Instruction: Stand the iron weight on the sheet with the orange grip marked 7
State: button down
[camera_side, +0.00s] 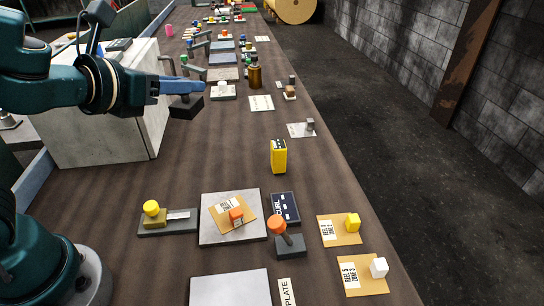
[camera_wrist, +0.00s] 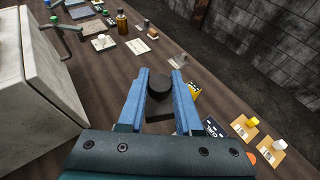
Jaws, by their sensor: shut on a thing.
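My gripper (camera_side: 192,88) is shut on the dark iron weight (camera_side: 186,108) and holds it above the table, beside the white block-shaped cabinet. In the wrist view the weight's round black knob (camera_wrist: 160,86) sits between the blue fingers (camera_wrist: 158,80), its block-like base below. The tan sheet with the orange grip (camera_side: 237,214) lies on a grey square plate (camera_side: 212,232) at front centre, well away from the weight. Its printed label is too small to read for certain. In the wrist view this sheet is mostly hidden by my gripper.
A yellow box (camera_side: 279,156) stands mid-table. Near the plate are a dark labelled block (camera_side: 286,208), an orange-knobbed tool (camera_side: 289,246) and a yellow-knobbed stand (camera_side: 155,215). Tan sheets with a yellow grip (camera_side: 343,239) and a white grip (camera_side: 364,287) lie right. The table centre-left is clear.

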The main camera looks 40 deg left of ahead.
jog(key=w+d+f+n+g+y, duration=0.2)
jog(key=w+d+f+n+y, duration=0.1)
jog(key=w+d+n+y, duration=0.15)
jog(key=shift+s+d+f+n+g+y, duration=0.5)
jog(key=shift+s+d+f+n+y, duration=0.4)
jog(key=shift+f, duration=1.3)
jog(key=shift+s+d+f+n+g+y, duration=0.6)
jog(key=shift+s+f, duration=0.55)
jog(key=shift+f, duration=1.05)
jog(key=shift+s+d+f+n+g+y, duration=0.5)
jog(key=shift+s+f+n+y, duration=0.45)
jog(key=shift+f, duration=1.25)
jog(key=shift+d+f, duration=0.1)
jog(key=shift+f, duration=0.5)
jog(key=c, duration=0.5)
grip_release()
jog(key=shift+v, duration=2.6)
